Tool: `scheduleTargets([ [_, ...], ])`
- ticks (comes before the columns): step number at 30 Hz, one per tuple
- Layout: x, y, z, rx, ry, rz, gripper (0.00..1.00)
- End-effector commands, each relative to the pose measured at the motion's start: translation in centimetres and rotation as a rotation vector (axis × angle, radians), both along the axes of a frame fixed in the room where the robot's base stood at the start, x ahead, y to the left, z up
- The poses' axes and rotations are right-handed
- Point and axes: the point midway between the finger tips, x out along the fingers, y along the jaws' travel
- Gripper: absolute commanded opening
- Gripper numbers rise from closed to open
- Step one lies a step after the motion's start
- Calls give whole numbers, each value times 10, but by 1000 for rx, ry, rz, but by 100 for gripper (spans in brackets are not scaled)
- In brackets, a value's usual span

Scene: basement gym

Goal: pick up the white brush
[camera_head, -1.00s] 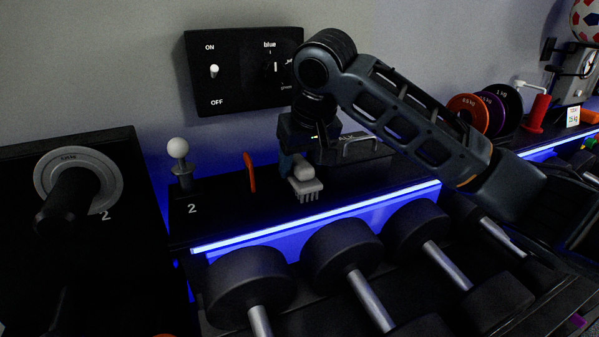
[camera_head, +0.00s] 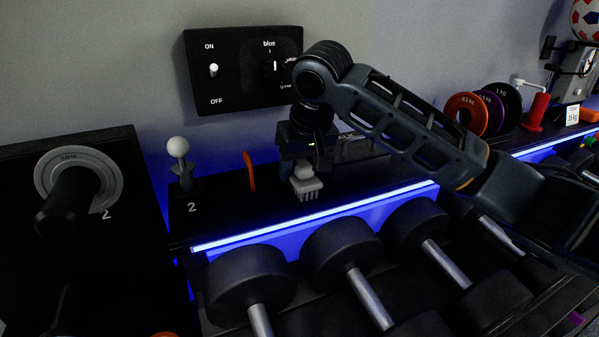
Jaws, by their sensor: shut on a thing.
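The white brush (camera_head: 306,187) is near the middle of the view, at the black shelf (camera_head: 225,211), with its bristles pointing down and toward me. My gripper (camera_head: 301,168) is above and around the brush's upper part and is shut on it. The gripper body hides the upper back of the brush. I cannot tell whether the bristles touch the shelf.
An orange upright piece (camera_head: 249,171) and a white-knobbed lever (camera_head: 179,160) stand left of the brush. A black switch panel (camera_head: 235,85) is on the wall behind. Dumbbells (camera_head: 342,253) fill the rack in front. Weight plates (camera_head: 467,112) stand at right.

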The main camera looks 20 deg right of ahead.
Motion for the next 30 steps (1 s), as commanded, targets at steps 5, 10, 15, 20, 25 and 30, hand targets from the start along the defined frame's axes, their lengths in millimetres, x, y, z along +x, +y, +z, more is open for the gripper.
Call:
scheduleTargets([
  [5, -1, 0, 2, 1, -2, 0, 19],
  [10, -4, 1, 14, 1, -3, 0, 19],
  [15, -3, 1, 38, 1, -3, 2, 19],
  [20, -3, 1, 62, 1, -4, 2, 19],
  [25, -22, 1, 69, 2, -2, 2, 19],
  [30, -54, -2, 72, -2, -5, 0, 19],
])
